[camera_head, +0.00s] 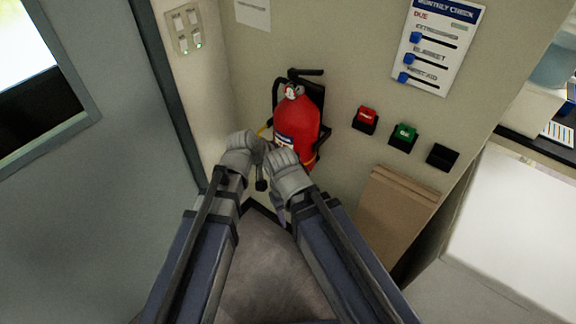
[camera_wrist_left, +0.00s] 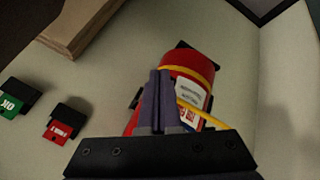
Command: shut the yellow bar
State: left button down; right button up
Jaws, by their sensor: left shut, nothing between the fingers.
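A red fire extinguisher (camera_head: 296,120) stands upright against the wall in a dark bracket. In the left wrist view, a yellow strip (camera_wrist_left: 190,75) crosses the extinguisher (camera_wrist_left: 205,66). A second yellow length (camera_wrist_left: 205,114) slants out to the right from behind my fingers. In the head view only a small yellow piece (camera_head: 262,131) shows at the extinguisher's left. My left gripper (camera_wrist_left: 158,72) is shut and empty, its fingers in front of the extinguisher; contact with the yellow bar cannot be told. My right gripper (camera_head: 279,205) is close beside the left one, its jaws unclear.
Red (camera_head: 366,119) and green (camera_head: 403,136) wall buttons and a black box (camera_head: 442,157) are right of the extinguisher. Brown boards (camera_head: 395,215) lean below them. A grey door (camera_head: 90,190) is at left, a white counter (camera_head: 515,220) at right.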

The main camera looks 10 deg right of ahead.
pick_arm(q)
jog(key=shift+r, duration=0.1)
jog(key=p+v, duration=0.6)
jog(key=v, duration=0.1)
jog(key=shift+s+a+r, duration=0.15)
jog(key=shift+a+r, duration=0.05)
jog(key=shift+r, duration=0.05)
jog(key=s+a+f+n+g+y, duration=0.1)
jog(key=s+a+f+g+y, duration=0.15)
jog(key=a, duration=0.75)
jog(key=s+a+f+n+g+y, duration=0.1)
jog(key=s+a+f+y, duration=0.2)
jog(key=a, duration=0.6)
jog(key=s+d+r+m+y, duration=0.1)
jog(key=s+d+m+y, duration=0.1)
jog(key=s+d, duration=0.4)
jog(key=d+m+g, duration=0.1)
jog(key=d, duration=0.3)
jog(key=shift+s+d+m, duration=0.15)
jog(key=shift+m, duration=0.15)
